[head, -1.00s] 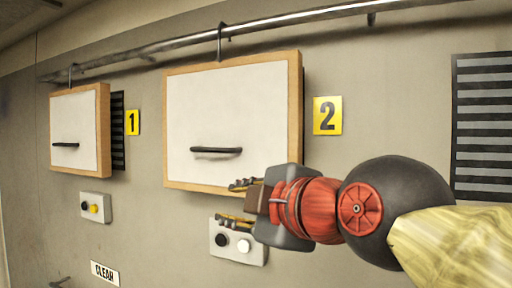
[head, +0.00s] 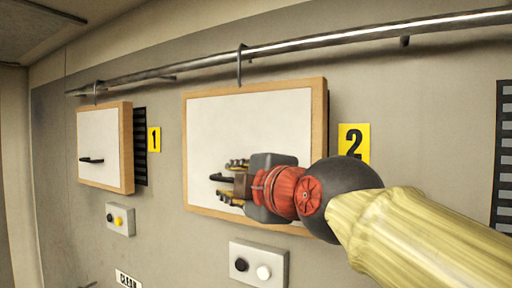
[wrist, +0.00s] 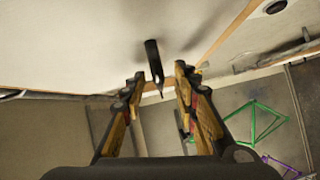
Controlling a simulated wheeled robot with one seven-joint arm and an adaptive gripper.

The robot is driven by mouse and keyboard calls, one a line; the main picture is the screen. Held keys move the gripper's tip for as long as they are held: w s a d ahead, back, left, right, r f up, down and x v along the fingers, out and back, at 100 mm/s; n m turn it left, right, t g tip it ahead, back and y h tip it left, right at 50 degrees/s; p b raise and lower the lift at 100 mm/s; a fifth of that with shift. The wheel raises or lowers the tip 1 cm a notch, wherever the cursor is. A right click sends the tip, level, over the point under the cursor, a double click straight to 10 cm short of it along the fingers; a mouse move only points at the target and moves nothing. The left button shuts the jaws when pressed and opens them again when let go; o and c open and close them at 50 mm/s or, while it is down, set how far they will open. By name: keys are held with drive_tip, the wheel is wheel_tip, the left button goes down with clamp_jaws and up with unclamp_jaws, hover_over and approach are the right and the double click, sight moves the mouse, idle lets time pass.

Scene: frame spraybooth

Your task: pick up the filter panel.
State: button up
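Two white filter panels with wooden frames hang on the wall. The larger panel (head: 245,115) is beside the number 2 sign; the smaller panel (head: 105,145) is by the number 1 sign. My gripper (head: 226,180) is open in front of the larger panel, at its black handle. In the head view most of that handle is hidden, with its left end (head: 215,177) showing. In the wrist view the dark handle (wrist: 154,62) lies between and just beyond the two spread fingertips (wrist: 160,75). I cannot tell whether a finger touches it.
A metal rail (head: 300,46) with hooks runs above the panels. A button box (head: 258,264) sits below the larger panel and another (head: 120,219) below the smaller one. A striped vent (head: 505,160) is at the right. Green (wrist: 255,122) and purple frames show in the wrist view.

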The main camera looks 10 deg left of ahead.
drive_tip(key=shift+w+a, duration=0.2)
drive_tip(key=shift+w, duration=0.15)
drive_tip(key=shift+s+d, duration=0.15)
drive_tip(key=shift+s, duration=0.1)
drive_tip(key=shift+c, duration=0.6)
drive_tip(key=shift+w, duration=0.15)
drive_tip(key=c, duration=0.4)
clamp_jaws()
